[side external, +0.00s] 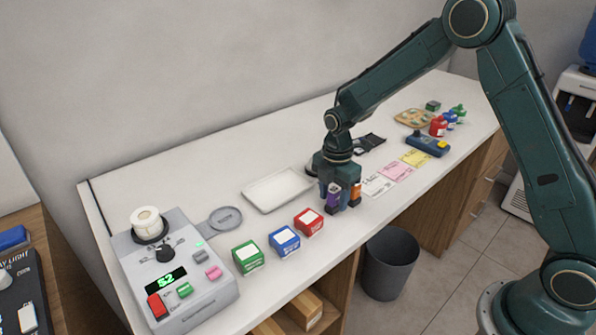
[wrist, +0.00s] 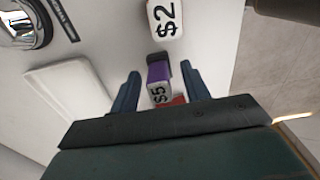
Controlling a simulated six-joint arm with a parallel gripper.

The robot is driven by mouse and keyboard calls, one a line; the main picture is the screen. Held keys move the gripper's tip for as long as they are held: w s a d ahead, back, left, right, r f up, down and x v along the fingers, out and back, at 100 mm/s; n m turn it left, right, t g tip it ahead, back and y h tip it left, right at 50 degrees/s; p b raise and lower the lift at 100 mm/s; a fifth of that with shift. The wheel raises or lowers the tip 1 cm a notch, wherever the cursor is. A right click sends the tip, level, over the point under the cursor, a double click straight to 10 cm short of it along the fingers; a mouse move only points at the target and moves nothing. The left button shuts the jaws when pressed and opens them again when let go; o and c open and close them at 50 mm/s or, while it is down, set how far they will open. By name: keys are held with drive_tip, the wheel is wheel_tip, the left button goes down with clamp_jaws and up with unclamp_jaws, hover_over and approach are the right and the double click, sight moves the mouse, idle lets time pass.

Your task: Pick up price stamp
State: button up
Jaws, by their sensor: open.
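A purple stamp with a white face marked $5 (wrist: 159,74) sits between the two fingers of my gripper (wrist: 160,69) in the wrist view. The fingers are open, with a gap on each side of it. In the side external view, my gripper (side external: 340,192) is low over the counter at the purple stamp (side external: 333,195). An orange-topped stamp (side external: 355,189) stands just to its right. The gripper partly hides both stamps there.
Red (side external: 308,221), blue (side external: 284,241) and green (side external: 247,257) boxes stand to the left. A white tray (side external: 262,205) lies behind. The pricing machine (side external: 212,300) shows $2. Paper slips (side external: 377,184) and a blue device (side external: 427,145) lie right. The front edge is close.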

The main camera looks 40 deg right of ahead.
sight(334, 189)
clamp_jaws()
drive_tip(key=shift+r, duration=0.2)
wheel_tip(334, 189, up, 20)
drive_tip(key=shift+f, duration=0.15)
idle(0.6)
idle(0.4)
